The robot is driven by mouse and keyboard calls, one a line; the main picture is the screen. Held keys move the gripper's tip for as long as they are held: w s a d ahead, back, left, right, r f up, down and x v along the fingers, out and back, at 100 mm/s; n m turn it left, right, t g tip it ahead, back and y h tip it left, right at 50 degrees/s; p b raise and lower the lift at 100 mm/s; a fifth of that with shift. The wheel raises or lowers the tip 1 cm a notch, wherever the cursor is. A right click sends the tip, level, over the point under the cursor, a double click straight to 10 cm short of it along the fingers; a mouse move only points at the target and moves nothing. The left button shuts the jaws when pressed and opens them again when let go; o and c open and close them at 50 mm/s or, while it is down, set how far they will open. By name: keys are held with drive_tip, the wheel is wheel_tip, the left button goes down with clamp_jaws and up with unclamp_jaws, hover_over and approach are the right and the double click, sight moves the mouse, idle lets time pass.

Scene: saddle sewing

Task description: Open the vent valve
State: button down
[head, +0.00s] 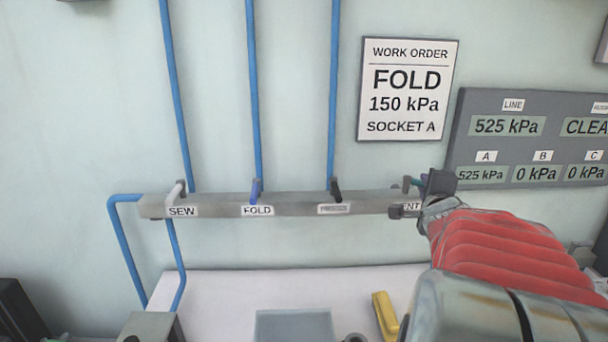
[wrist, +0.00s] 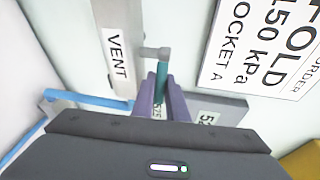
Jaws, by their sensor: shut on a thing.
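The vent valve (head: 408,183) is at the right end of the grey manifold bar (head: 290,203) in the head view. Its teal handle also shows in the wrist view (wrist: 162,70), sticking out from a grey stub beside the VENT label (wrist: 117,54). My gripper (head: 424,190) is at this handle; in the wrist view its purple fingers (wrist: 160,97) are shut on it, one on each side. In the head view my gripper and red-sleeved arm hide part of the handle and label.
Three other valves, SEW (head: 178,188), FOLD (head: 256,189) and a black-handled one (head: 335,188), line the bar, with blue pipes above. The gauge panel (head: 525,104) reads line 525, A 525, B 0 and C 0 kPa. A yellow block (head: 384,316) lies on the white table (head: 220,290).

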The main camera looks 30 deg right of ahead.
drive_tip(key=shift+s+f, duration=0.15)
drive_tip(key=shift+f, duration=0.2)
drive_tip(key=c, duration=2)
unclamp_jaws()
drive_tip(key=shift+r, duration=0.15)
